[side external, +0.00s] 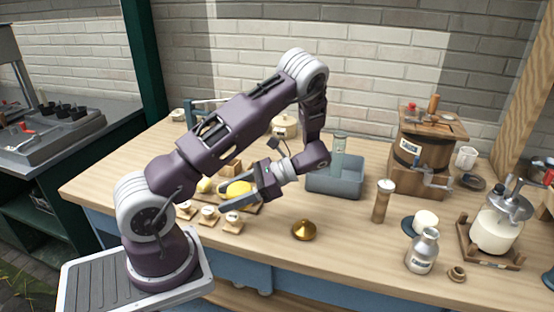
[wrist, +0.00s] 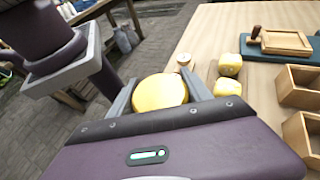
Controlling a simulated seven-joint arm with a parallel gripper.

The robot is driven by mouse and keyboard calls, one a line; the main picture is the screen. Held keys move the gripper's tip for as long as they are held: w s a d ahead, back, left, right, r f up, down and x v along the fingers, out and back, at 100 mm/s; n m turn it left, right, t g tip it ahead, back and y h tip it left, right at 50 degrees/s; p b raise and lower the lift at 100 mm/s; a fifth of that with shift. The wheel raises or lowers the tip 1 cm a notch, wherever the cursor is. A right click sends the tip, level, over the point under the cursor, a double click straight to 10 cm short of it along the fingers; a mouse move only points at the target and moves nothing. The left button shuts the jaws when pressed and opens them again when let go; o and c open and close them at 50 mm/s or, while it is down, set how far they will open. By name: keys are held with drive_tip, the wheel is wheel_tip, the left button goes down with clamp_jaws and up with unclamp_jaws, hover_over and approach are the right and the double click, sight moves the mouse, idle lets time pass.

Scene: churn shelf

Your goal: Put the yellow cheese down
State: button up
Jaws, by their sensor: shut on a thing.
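The yellow cheese (wrist: 160,93) is a smooth, rounded yellow block. My gripper (wrist: 160,82) is shut on it, with one grey finger on each side. In the side view the cheese (side external: 238,189) shows between the fingers of my gripper (side external: 242,188), low over the left part of the wooden table. I cannot tell whether its underside touches anything. In the wrist view the floor shows beyond the cheese, and the near part of it is hidden by the gripper body.
Two pale yellow lumps (wrist: 229,66) lie beside the gripper, near wooden boxes (wrist: 300,88). Small labelled wooden stands (side external: 208,214) line the table's front edge. A brass cone (side external: 304,231) and a grey bin (side external: 337,180) stand to the right. The table (side external: 335,250) is bare at front centre.

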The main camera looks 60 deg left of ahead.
sight(275, 154)
drive_tip(key=w+a+m+y, duration=0.1)
drive_tip(key=a, duration=0.2)
drive_tip(key=w+a+m+t+y, duration=0.1)
drive_tip(key=a, duration=0.2)
drive_tip(key=w+a+m+t+y, duration=0.1)
drive_tip(key=a+m+y, duration=0.1)
drive_tip(key=a, duration=0.1)
drive_tip(key=shift+w+a+f, duration=0.15)
drive_tip(key=shift+w+a, duration=0.05)
drive_tip(key=shift+a, duration=0.1)
drive_tip(key=w+a+r+m+t+y, duration=0.2)
drive_tip(key=w+a+m+t+y, duration=0.3)
drive_tip(key=w+a, duration=1)
drive_tip(key=m+t, duration=0.3)
drive_tip(key=shift+m+t, duration=0.4)
drive_tip(key=w+m+t, duration=0.1)
drive_tip(key=w, duration=0.1)
drive_tip(key=w+a+r+m+t, duration=0.1)
drive_tip(key=w, duration=0.1)
drive_tip(key=w+a+m+t, duration=0.1)
drive_tip(key=w+t, duration=0.1)
drive_tip(key=shift+w+a+r, duration=0.15)
drive_tip(key=shift+w+r, duration=0.05)
drive_tip(key=shift+w, duration=0.2)
drive_tip(key=shift+m, duration=0.3)
drive_tip(key=f, duration=0.9)
drive_tip(key=shift+w+f, duration=0.25)
drive_tip(key=shift+f, duration=0.15)
drive_tip(key=o, duration=1.5)
drive_tip(key=shift+f, duration=0.1)
